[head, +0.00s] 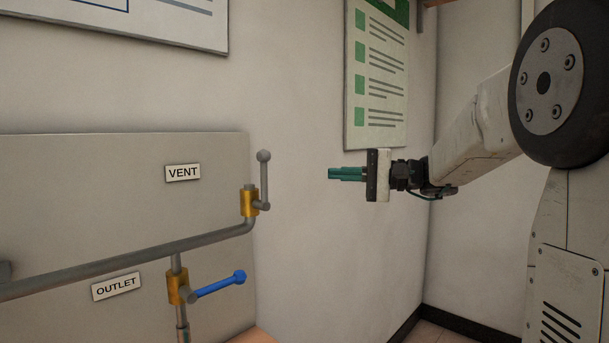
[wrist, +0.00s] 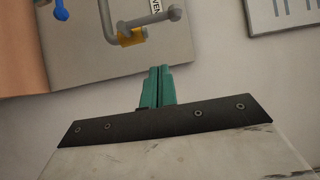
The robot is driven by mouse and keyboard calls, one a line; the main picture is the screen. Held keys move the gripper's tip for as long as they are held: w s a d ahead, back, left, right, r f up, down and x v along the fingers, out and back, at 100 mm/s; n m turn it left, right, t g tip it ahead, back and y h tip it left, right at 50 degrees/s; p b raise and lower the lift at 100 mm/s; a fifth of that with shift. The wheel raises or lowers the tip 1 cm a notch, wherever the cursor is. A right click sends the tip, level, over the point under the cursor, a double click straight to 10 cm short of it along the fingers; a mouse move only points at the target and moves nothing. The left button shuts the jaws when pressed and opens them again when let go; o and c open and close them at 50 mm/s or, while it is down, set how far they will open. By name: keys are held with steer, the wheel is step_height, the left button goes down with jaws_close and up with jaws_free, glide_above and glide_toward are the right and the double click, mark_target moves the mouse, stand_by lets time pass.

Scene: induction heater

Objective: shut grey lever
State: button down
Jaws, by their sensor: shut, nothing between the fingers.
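The grey lever (head: 264,178) stands upright on a brass valve (head: 249,202) at the right end of the grey pipe, by the VENT label (head: 183,173). In the wrist view, the grey lever (wrist: 160,18) shows at the top, beside its brass valve (wrist: 131,38). My gripper (head: 332,174) is to the right of the lever in the head view, apart from it, with its green fingers pointing left. In the wrist view, my gripper (wrist: 157,70) has its fingers together with nothing between them.
A blue lever (head: 218,285) on a lower brass valve (head: 177,287) sticks out to the right beside the OUTLET label (head: 116,286). Both valves sit in front of a grey panel (head: 90,190). A green-and-white poster (head: 377,80) hangs on the wall behind my gripper.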

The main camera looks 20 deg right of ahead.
steer(key=s+a+x, duration=0.1)
steer(key=s+x, duration=0.1)
steer(key=x, duration=1)
steer(key=shift+a, duration=0.45)
